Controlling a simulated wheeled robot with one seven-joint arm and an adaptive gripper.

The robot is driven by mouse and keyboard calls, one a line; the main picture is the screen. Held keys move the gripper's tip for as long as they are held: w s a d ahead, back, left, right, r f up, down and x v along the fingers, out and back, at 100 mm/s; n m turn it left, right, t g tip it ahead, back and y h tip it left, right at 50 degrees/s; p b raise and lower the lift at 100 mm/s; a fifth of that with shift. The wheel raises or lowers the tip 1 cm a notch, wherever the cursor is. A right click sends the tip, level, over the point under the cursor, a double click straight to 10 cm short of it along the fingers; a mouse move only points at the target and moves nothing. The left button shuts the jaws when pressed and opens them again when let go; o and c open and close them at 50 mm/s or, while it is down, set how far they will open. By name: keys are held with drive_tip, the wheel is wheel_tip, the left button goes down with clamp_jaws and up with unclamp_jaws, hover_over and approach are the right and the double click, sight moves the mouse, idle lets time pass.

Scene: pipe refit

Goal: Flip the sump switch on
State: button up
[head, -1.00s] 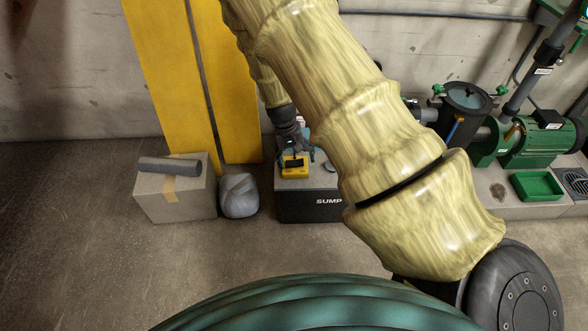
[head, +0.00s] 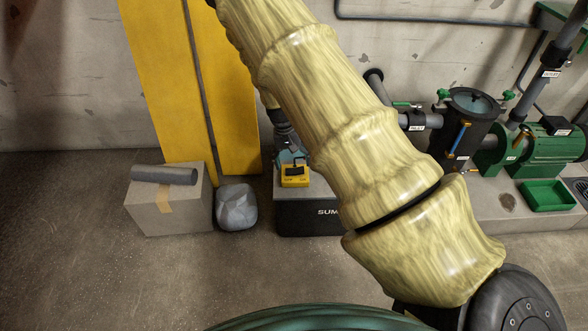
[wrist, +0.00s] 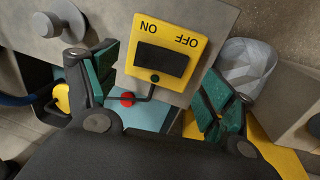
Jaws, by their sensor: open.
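The yellow switch box (head: 295,180) sits on top of the dark-fronted sump block (head: 300,222). In the wrist view the switch box (wrist: 178,25) shows upside down, with ON and OFF lettering and a wide black rocker (wrist: 161,60). I cannot tell which way the rocker is tipped. My gripper (head: 291,157) is just behind the switch box in the head view, partly hidden by my arm. In the wrist view my gripper (wrist: 160,88) is open and empty. Its green-padded fingers are spread to either side of the box's lower edge, apart from the rocker.
A green pump (head: 545,150) and green tray (head: 548,196) are at right. The floor in front is clear.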

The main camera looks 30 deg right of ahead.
sight(295, 169)
drive_tip(key=shift+s+d+f+b, duration=0.1)
drive_tip(key=shift+f+b, duration=0.1)
drive_tip(key=shift+f, duration=0.6)
drive_tip(key=shift+d+f+b, duration=0.1)
drive_tip(key=shift+f+b, duration=0.05)
drive_tip(key=shift+f, duration=0.65)
drive_tip(key=shift+c, duration=0.2)
drive_tip(key=c, duration=1)
